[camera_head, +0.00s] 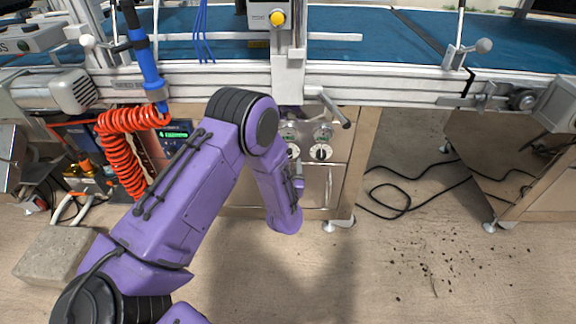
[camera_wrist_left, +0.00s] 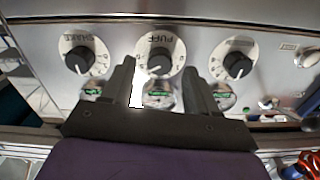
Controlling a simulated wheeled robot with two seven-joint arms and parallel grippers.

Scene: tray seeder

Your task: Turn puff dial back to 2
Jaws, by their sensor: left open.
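The puff dial (camera_wrist_left: 160,57) is a round white plate with a black knob, in the middle of a row of three dials in the left wrist view. Its knob is tilted, and the number it points at is too small to read. My left gripper (camera_wrist_left: 161,76) is open, its two dark fingers on either side of the puff dial's knob. I cannot tell whether they touch it. In the head view my left gripper (camera_head: 298,187) is at the panel, mostly hidden behind its own wrist. My right gripper is not in view.
The shake dial (camera_wrist_left: 83,59) is left of the puff dial and another dial (camera_wrist_left: 236,64) is right of it. Small green-marked displays lie below them. In the head view a lever handle (camera_head: 335,108) and a coiled orange hose (camera_head: 122,150) are near my arm.

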